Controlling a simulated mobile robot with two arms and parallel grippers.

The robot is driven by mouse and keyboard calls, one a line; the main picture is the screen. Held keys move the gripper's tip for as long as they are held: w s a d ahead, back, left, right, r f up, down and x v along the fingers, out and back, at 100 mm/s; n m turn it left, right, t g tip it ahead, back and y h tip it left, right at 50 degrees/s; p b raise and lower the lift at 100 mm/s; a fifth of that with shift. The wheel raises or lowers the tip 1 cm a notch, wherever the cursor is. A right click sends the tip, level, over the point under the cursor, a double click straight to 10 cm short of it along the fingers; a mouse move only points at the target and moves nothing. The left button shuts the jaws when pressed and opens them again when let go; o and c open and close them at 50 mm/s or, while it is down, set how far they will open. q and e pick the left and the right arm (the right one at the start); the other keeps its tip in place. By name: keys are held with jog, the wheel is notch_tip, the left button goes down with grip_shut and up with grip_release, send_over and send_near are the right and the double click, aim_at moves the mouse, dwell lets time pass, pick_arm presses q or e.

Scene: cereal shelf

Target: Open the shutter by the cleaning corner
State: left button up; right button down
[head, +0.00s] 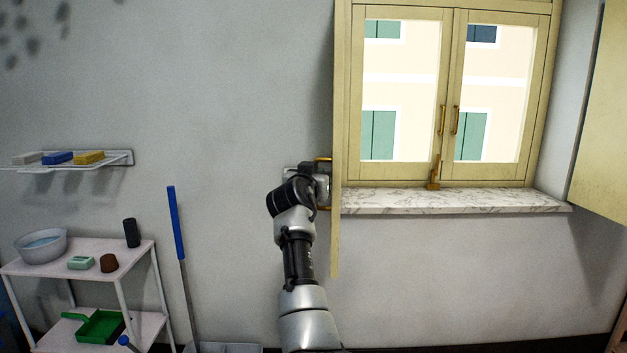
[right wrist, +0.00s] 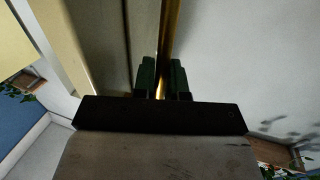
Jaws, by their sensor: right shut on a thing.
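The left shutter (head: 336,120), on the side of the cleaning shelves, is a pale yellow panel seen nearly edge-on at the window's left, standing out from the wall. Its brass handle (head: 323,159) is on the face turned left. My right gripper (head: 321,184) is at that handle, shut on it. In the right wrist view the brass handle (right wrist: 168,35) runs between the two dark fingers (right wrist: 163,82), beside the shutter's face (right wrist: 103,45). Part of the handle is hidden by the gripper. My left gripper is in neither view.
The two-pane window (head: 449,95) is shut above a marble sill (head: 450,200). Another yellow shutter (head: 603,120) stands at the right. At left are a wall shelf (head: 120,158), a white cart (head: 130,252) and a blue-handled tool (head: 175,222). Wall between cart and arm is mostly clear.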

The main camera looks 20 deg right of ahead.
jog(key=shift+s+d+r, duration=0.1)
jog(key=shift+d+r, duration=0.1)
jog(key=shift+r, duration=0.25)
jog(key=c, duration=1.4)
grip_release()
jog(key=shift+o, duration=1)
jog(key=shift+d+f, duration=0.15)
jog(key=shift+f, duration=0.05)
jog(key=shift+w+f, duration=0.15)
jog(key=shift+w, duration=0.05)
jog(key=b+v, duration=0.2)
jog(key=v, duration=0.5)
jog(key=shift+s, duration=0.2)
